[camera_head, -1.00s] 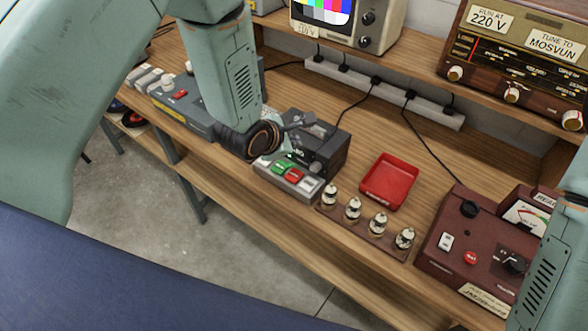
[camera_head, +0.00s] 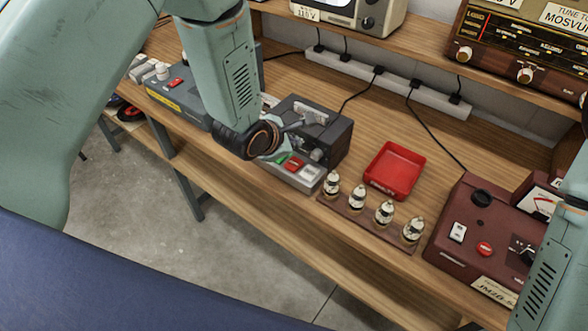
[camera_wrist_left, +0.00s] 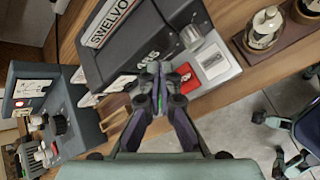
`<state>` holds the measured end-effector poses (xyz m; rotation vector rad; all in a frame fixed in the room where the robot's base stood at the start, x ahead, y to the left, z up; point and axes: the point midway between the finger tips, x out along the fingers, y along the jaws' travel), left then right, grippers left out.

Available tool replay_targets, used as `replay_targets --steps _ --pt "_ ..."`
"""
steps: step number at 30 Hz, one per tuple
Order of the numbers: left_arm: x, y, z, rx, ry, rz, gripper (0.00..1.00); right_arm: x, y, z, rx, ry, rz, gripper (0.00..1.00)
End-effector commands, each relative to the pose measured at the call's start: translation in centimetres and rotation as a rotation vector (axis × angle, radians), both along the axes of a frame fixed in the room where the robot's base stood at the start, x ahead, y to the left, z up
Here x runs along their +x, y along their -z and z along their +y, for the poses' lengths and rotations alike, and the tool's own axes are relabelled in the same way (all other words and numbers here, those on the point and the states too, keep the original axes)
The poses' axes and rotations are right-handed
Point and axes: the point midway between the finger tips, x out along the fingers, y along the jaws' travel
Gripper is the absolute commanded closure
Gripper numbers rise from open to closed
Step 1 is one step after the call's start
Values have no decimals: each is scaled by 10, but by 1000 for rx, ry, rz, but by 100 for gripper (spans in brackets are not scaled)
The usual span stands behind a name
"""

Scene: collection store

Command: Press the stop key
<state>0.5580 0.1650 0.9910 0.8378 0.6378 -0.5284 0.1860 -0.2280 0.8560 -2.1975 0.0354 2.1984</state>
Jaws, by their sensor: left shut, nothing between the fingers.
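The grey tape recorder (camera_head: 330,135) stands near the bench's front edge, with a row of keys along its front. The red key (camera_head: 293,164) and a pale key (camera_head: 310,173) show in the head view; the green key (camera_head: 282,159) is partly covered. No stop lettering is readable. In the left wrist view, the red key (camera_wrist_left: 189,79) lies just right of my left gripper (camera_wrist_left: 159,69), whose fingers are together and empty over the key row. Green shows between the finger links. I cannot tell whether the tips touch a key. My right gripper is out of view.
Several small glass tubes (camera_head: 357,198) stand in a row right of the recorder, by a red tray (camera_head: 395,170). A maroon meter box (camera_head: 470,228) is further right. A grey device (camera_head: 180,97) stands left. A power strip (camera_head: 385,84) runs along the back.

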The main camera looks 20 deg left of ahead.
Motion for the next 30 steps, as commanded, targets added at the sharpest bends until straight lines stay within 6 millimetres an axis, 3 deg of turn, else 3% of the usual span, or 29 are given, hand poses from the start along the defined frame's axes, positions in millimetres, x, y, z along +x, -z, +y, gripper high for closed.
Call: replay_targets --steps 3,10,30 --pt "0 15 0 0 0 0 100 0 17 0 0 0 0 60" --pt "0 36 0 -1 0 1 100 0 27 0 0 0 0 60" --pt "0 38 0 0 0 0 100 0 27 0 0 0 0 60"
